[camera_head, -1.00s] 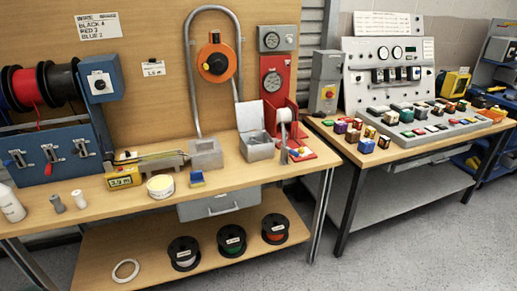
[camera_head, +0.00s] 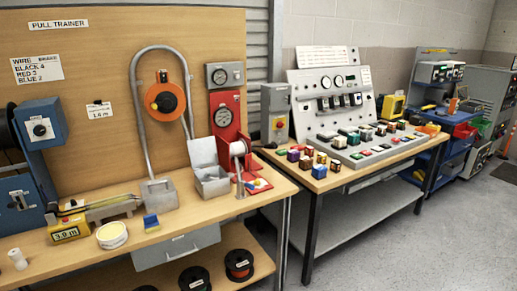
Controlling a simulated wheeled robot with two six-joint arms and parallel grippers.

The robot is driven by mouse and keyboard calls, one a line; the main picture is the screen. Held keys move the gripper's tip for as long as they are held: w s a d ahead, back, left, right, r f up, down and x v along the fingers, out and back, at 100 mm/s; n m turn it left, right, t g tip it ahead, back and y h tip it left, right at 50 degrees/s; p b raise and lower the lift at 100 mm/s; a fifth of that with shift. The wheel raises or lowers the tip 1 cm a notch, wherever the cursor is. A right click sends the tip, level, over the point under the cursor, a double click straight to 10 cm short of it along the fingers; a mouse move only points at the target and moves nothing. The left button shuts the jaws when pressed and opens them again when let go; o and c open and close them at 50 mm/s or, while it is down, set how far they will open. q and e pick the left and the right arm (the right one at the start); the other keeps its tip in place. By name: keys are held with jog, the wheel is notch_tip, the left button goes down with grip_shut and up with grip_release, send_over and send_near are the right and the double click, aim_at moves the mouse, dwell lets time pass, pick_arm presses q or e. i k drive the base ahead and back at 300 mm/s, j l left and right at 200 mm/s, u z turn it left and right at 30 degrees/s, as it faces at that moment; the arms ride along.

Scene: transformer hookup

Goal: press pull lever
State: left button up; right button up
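A red pull unit (camera_head: 226,115) with round gauges stands at the right end of the wooden bench. At its base a pale round part (camera_head: 238,148) sits above a thin grey upright bar (camera_head: 239,180), which looks like a lever; I cannot tell for sure. An open grey box (camera_head: 211,184) stands just left of it. A sign reading "PULL TRAINER" (camera_head: 65,24) is on the backboard. Neither of my grippers is in view.
A grey conduit loop and orange reel (camera_head: 165,101) stand left of the red unit. A yellow meter (camera_head: 66,229) and white tub (camera_head: 112,235) sit on the bench (camera_head: 185,217). A second table (camera_head: 352,168) with a control panel stands to the right. Grey floor (camera_head: 420,245) is open in front.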

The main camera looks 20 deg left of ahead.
aim_at(267, 146)
jog(key=i+j, duration=0.15)
jog(key=i, duration=0.25)
jog(key=i+j, duration=0.15)
jog(key=i, duration=0.25)
jog(key=i+j, duration=0.2)
jog(key=i, duration=0.2)
jog(key=i+j, duration=0.15)
jog(key=i, duration=0.25)
jog(key=z, duration=0.05)
